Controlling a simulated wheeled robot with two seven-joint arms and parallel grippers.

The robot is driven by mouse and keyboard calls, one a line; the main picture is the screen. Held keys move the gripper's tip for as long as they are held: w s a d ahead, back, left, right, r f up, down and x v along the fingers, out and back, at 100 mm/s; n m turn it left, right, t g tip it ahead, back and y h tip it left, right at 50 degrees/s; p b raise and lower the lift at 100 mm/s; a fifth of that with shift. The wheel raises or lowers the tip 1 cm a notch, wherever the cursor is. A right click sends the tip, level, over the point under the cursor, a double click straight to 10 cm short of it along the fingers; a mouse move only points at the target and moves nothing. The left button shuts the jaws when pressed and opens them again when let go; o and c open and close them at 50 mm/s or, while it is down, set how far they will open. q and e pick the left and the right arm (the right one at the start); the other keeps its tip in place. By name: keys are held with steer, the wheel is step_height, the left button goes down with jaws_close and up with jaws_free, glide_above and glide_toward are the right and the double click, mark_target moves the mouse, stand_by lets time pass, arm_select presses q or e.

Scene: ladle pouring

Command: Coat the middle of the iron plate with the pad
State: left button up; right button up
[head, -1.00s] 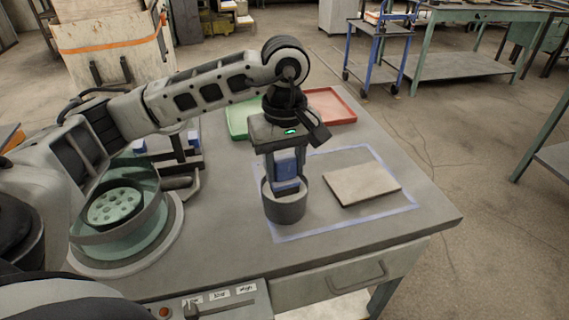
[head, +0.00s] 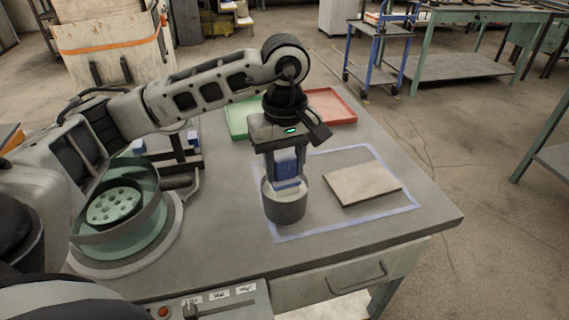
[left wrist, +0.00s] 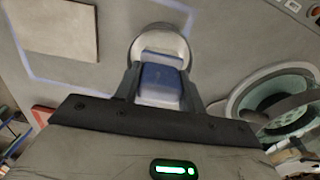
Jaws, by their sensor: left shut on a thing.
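My left gripper (head: 286,180) points down over a grey round pot (head: 285,209) and is shut on the blue pad (head: 287,165). The pad's lower end is inside the pot's mouth; whether it touches the contents is hidden. In the left wrist view the pad (left wrist: 161,83) sits between the fingers (left wrist: 160,95), with the pot's pale rim (left wrist: 182,42) beyond. The iron plate (head: 362,184), a flat beige-grey square, lies right of the pot inside a blue outline on the table. It also shows in the left wrist view (left wrist: 56,27). My right gripper is not in view.
A green tray (head: 237,119) and a red tray (head: 333,106) lie at the table's back. A round glass-walled device (head: 120,215) stands at the left, under my left arm. The table (head: 420,190) is clear around the plate.

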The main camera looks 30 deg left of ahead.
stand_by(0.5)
arm_select(q)
steer(key=shift+r+p, duration=2.15)
steer(key=shift+r, duration=1.35)
